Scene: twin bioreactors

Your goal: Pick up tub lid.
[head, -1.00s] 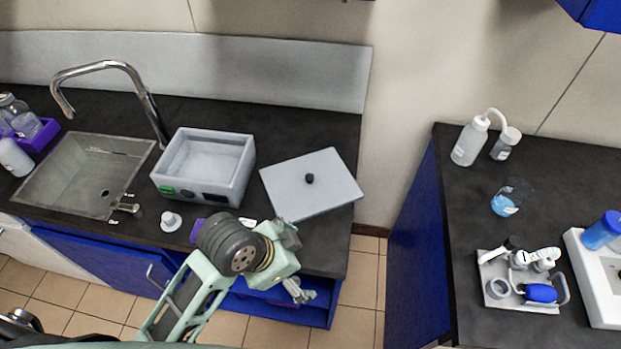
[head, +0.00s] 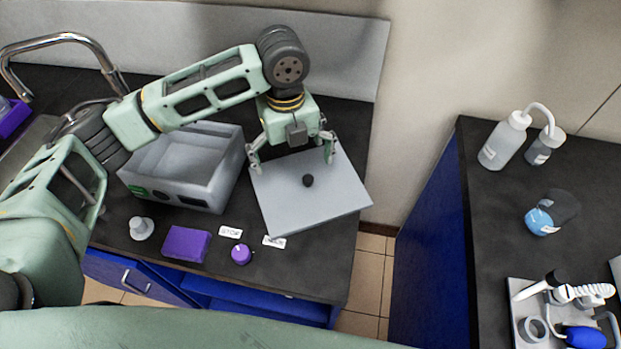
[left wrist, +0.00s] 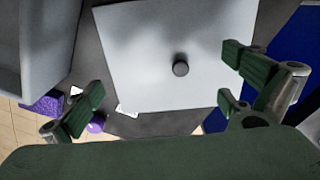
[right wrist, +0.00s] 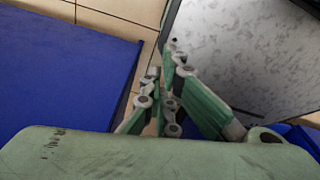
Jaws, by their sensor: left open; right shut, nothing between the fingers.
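The tub lid (head: 330,200) is a flat grey plate with a small dark knob (head: 308,181) in its middle. It lies on the dark counter, right of the grey tub (head: 187,168). My left gripper (head: 292,158) is open and empty above the lid's far part, with its fingers spread wide. In the left wrist view the lid (left wrist: 140,60) and its knob (left wrist: 180,69) show beyond the fingers, the knob between them but apart from both. My right gripper (right wrist: 165,100) shows only in the right wrist view, shut and empty, away from the lid.
A white stopper-like piece (head: 141,228), a purple block (head: 187,244), a purple knob-like piece (head: 241,254) and small labels lie along the counter's front. A faucet (head: 60,40) stands left. A second counter (head: 490,220) with bottles is across a gap at right.

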